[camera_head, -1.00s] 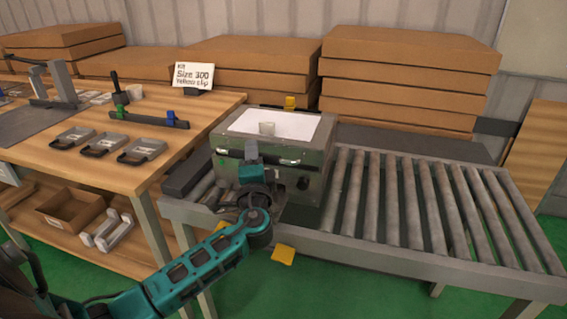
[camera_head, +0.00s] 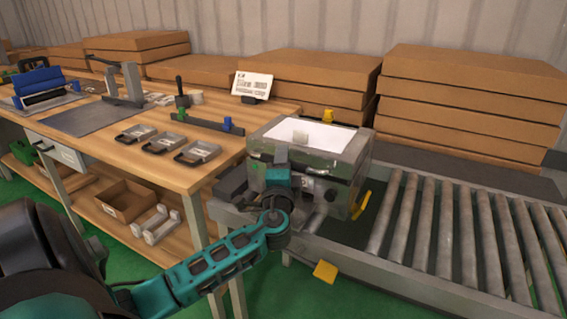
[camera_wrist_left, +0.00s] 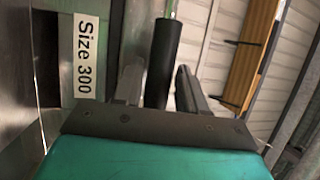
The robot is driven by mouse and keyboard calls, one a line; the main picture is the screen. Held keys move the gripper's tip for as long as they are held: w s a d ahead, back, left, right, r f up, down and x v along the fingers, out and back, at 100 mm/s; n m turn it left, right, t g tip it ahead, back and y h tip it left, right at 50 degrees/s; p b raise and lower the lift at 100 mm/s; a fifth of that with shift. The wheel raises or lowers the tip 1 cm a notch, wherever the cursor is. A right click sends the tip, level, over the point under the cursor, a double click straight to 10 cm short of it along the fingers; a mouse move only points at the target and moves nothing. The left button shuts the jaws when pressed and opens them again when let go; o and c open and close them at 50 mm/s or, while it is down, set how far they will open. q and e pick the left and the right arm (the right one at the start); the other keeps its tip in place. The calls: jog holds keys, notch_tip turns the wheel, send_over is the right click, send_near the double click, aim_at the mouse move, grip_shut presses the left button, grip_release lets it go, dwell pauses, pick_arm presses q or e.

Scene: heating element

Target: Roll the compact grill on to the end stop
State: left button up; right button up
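The compact grill (camera_head: 345,160), a grey metal box with a white top, sits on the left part of the roller conveyor (camera_head: 440,235). My left gripper (camera_head: 282,190) is at its front side, where my arm partly hides the grill's front. In the left wrist view, the fingers (camera_wrist_left: 158,85) lie on either side of a black cylindrical handle (camera_wrist_left: 163,60). A thin gap may remain, so whether they clamp it is unclear. A "Size 300" label (camera_wrist_left: 85,55) shows left of the fingers. A yellow strip (camera_head: 361,204) slants at the grill's lower right. My right gripper is out of view.
Bare rollers stretch right of the grill. A yellow tab (camera_head: 325,271) sits at the conveyor's front edge, another (camera_head: 328,115) behind the grill. The wooden workbench (camera_head: 105,165) with metal trays stands close at left. Stacked cardboard boxes (camera_head: 470,95) line the back.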

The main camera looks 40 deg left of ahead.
pick_arm(q)
jog(key=shift+o, duration=0.9)
jog(key=shift+f, duration=0.1)
jog(key=shift+s+d, duration=0.15)
jog(key=shift+d, duration=0.05)
jog(key=v, duration=1.2)
jog(key=shift+s+b, duration=0.25)
jog(key=shift+b, duration=0.15)
jog(key=shift+d, duration=0.1)
